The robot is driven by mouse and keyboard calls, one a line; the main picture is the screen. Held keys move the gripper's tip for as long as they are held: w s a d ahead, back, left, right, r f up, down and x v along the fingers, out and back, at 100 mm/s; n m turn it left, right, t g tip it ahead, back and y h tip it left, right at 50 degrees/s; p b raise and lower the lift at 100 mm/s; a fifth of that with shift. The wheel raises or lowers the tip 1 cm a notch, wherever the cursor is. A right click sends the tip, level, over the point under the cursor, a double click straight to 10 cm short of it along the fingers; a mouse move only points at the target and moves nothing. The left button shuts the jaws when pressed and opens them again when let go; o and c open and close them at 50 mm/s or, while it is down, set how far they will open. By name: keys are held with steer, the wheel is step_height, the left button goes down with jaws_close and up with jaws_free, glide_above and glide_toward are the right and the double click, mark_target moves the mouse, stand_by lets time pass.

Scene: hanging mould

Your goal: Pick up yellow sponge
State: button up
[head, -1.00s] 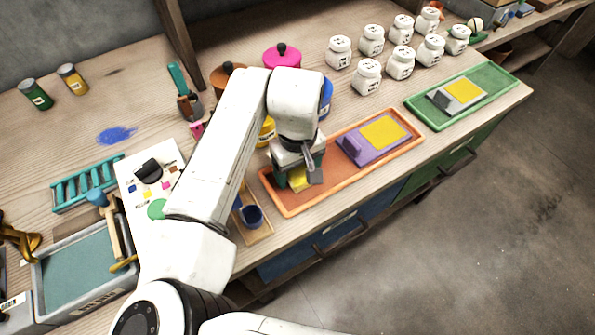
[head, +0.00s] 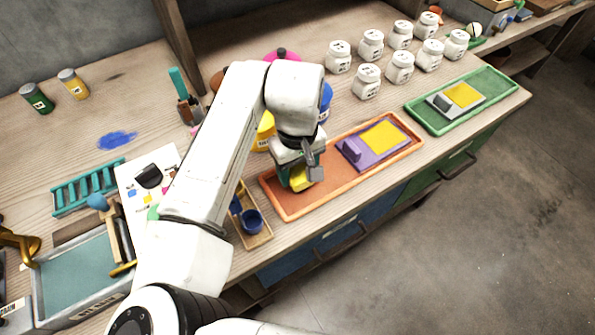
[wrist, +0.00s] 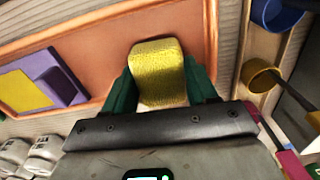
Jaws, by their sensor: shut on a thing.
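The yellow sponge (wrist: 158,75) is between the two green fingers of my gripper (wrist: 160,92) in the wrist view. The fingers press on both its sides. In the head view the sponge (head: 300,179) shows below my gripper (head: 299,172), partly hidden by it. The sponge is over the left part of the orange tray (head: 283,208). I cannot tell exactly how far it is above the tray floor.
A purple block with a yellow panel (head: 381,136) lies in the tray's right part. A wooden holder with a blue cup (head: 252,221) stands left of the tray. White jars (head: 367,81) stand behind, and a green tray (head: 500,84) lies at the right.

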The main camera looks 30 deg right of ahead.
steer(key=s+d+r, duration=0.2)
steer(key=s+r, duration=0.9)
steer(key=s, duration=0.2)
steer(key=shift+s+d+p, duration=0.35)
steer(key=shift+s+d, duration=0.05)
steer(key=o, duration=0.5)
steer(key=c, duration=0.4)
